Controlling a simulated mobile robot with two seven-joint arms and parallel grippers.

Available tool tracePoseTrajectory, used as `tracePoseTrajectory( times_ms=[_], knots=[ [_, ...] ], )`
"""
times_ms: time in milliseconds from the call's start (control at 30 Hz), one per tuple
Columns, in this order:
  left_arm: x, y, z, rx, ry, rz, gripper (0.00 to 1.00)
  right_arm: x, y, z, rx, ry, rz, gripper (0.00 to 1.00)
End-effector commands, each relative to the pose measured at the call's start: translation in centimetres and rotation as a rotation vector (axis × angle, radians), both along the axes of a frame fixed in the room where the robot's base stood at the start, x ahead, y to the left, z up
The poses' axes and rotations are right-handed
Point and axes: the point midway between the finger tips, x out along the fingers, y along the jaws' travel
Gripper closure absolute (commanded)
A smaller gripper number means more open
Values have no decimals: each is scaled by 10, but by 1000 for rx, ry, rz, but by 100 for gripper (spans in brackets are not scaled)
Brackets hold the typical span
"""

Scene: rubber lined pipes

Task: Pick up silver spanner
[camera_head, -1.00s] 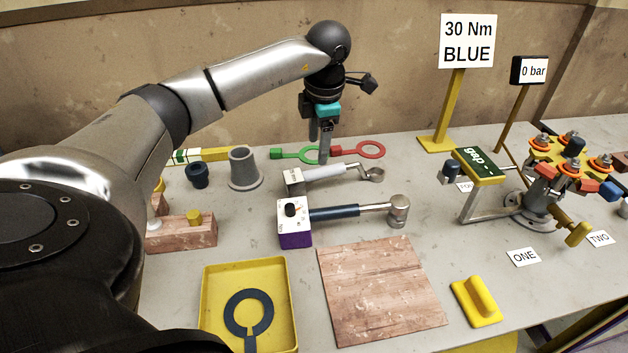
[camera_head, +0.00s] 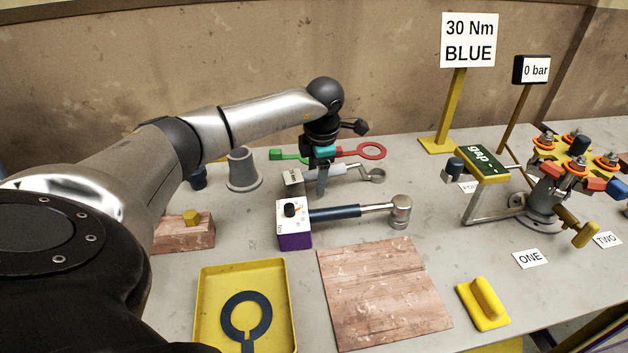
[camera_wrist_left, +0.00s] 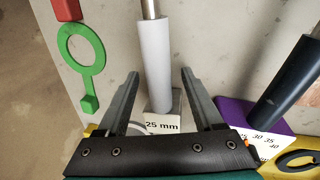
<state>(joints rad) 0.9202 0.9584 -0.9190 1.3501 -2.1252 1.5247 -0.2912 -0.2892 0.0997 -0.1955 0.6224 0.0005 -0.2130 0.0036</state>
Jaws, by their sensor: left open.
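The silver spanner (camera_head: 345,170) lies on the table with a pale grey handle, a ring end at right and a white block at its left end. In the left wrist view its handle (camera_wrist_left: 153,60) runs between the fingers, and the block reads "25 mm". My left gripper (camera_head: 321,190) points down at the handle, near the block. It also shows in the left wrist view (camera_wrist_left: 160,75), open, with one finger on each side of the handle and no visible grip. Fingertip height above the table is hard to tell. My right gripper is not in view.
A blue-handled wrench (camera_head: 345,212) with a purple block lies just in front. Green (camera_head: 290,154) and red (camera_head: 362,151) ring tools lie behind. A grey cone (camera_head: 242,170) stands left. A yellow tray (camera_head: 205,310) and wooden board (camera_head: 385,295) lie at the front.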

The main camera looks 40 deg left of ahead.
Motion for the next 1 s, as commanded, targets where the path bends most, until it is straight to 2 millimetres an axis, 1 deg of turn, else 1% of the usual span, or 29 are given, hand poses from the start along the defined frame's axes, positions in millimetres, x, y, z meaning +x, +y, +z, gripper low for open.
tracePoseTrajectory(
  times_ms=[33,67,633,667,1000],
  knots=[
    [0,0,1,0,0,0,32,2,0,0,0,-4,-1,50],
    [0,0,1,0,0,0,34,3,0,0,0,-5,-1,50],
    [0,0,1,-1,-1,1,98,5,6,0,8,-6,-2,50],
    [0,0,1,-1,-1,1,100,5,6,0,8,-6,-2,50],
    [0,0,1,0,0,1,100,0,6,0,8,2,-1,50]
  ],
)
